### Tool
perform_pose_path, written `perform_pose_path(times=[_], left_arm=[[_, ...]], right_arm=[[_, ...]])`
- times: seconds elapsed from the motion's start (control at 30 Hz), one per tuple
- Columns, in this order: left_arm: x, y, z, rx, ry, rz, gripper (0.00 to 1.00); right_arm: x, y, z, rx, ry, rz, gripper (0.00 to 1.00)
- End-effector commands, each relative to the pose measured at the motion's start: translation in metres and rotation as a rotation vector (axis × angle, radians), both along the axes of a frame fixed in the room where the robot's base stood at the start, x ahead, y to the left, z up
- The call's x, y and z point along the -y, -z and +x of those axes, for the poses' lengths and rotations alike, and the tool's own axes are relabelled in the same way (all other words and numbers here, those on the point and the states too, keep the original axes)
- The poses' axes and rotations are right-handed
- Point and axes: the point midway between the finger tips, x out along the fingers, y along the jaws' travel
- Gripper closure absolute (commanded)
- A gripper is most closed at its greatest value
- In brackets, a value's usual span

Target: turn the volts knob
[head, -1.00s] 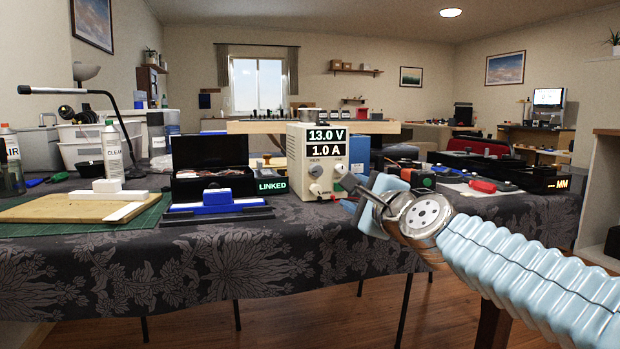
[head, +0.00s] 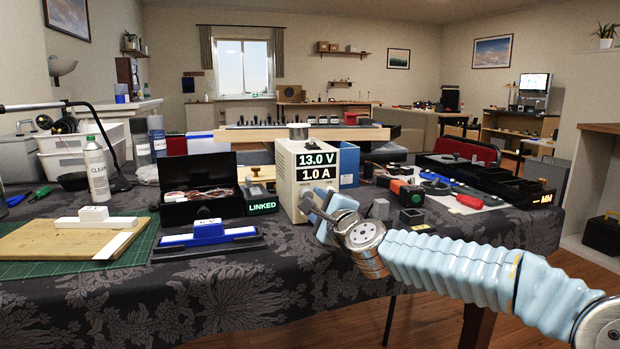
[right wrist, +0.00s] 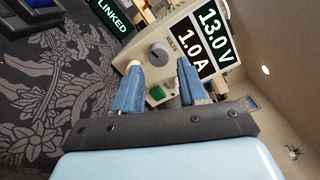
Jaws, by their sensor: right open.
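The cream power supply (head: 287,181) stands near the table's front edge, its display (head: 317,167) reading 13.0 V and 1.0 A. In the right wrist view the grey volts knob (right wrist: 160,53) sits on the front panel (right wrist: 139,47), beside the display. My right gripper (right wrist: 158,68) is open, its two blue fingers apart and pointing at the panel. The knob shows beyond and between the fingertips, not visibly gripped. In the head view my right gripper (head: 318,205) is just in front of the supply and hides most of its lower panel. My left gripper is not in view.
A green part (right wrist: 158,93) on the panel lies between the fingers. Left of the supply are an open black box (head: 200,205), a LINKED sign (head: 262,206) and a blue-and-white block (head: 208,232). Right are a grey-black box (head: 411,216) and tools on a pale mat.

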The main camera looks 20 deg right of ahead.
Motion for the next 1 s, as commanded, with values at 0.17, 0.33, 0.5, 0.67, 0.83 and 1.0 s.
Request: perform_pose_path(times=[0.17, 0.33, 0.5, 0.67, 0.83, 1.0], left_arm=[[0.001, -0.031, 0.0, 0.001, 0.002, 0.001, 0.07], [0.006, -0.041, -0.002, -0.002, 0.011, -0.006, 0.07], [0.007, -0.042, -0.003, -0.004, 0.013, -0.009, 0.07], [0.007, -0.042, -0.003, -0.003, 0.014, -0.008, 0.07], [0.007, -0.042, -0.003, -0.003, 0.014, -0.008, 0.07], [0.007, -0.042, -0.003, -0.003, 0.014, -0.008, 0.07]], right_arm=[[-0.004, -0.005, 0.026, -0.003, -0.002, 0.005, 0.58], [-0.005, -0.002, 0.041, -0.002, -0.001, 0.003, 0.58], [-0.006, 0.001, 0.046, -0.002, 0.001, -0.001, 0.58], [-0.006, 0.002, 0.046, -0.001, 0.002, -0.002, 0.58], [-0.006, 0.001, 0.046, -0.002, 0.001, -0.001, 0.78], [-0.006, 0.001, 0.046, -0.001, 0.001, -0.001, 0.99]])
